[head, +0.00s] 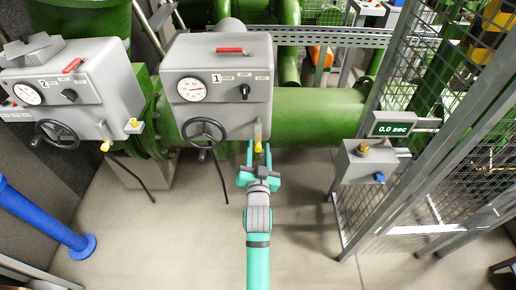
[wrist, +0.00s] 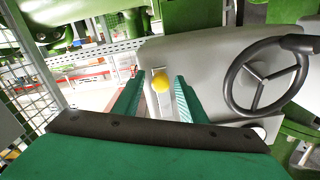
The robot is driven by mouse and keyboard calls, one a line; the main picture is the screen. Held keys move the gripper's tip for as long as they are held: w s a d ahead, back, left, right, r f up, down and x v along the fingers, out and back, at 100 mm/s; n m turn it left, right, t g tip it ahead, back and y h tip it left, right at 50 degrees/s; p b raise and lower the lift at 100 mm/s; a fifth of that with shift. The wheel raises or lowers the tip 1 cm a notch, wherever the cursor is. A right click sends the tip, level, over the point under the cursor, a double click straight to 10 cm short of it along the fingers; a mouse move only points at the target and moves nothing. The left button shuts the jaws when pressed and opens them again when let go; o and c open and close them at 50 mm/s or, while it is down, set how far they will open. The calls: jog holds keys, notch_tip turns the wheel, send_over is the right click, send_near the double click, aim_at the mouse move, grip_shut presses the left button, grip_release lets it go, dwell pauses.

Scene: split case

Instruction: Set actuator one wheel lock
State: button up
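Actuator one (head: 218,66) is a grey box marked 1, with a dial, a red handle on top and a small black knob. Its black handwheel (head: 204,134) is at the lower left of the box and on the right in the wrist view (wrist: 265,75). A yellow-tipped lever (head: 258,147), likely the wheel lock, hangs at the box's lower right; its yellow ball (wrist: 161,83) shows in the wrist view. My gripper (head: 259,153) is open, with its teal fingers on either side of the ball. Whether a finger touches the ball is unclear.
Actuator two (head: 95,83), with its own wheel and yellow lever, stands to the left. A grey box (head: 366,162) with a blue knob and a display reading 0.0 sec is on the right, by a mesh fence (head: 440,180). A green pipe (head: 315,112) runs behind. The floor below is clear.

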jog(key=shift+w, duration=0.35)
grip_shut()
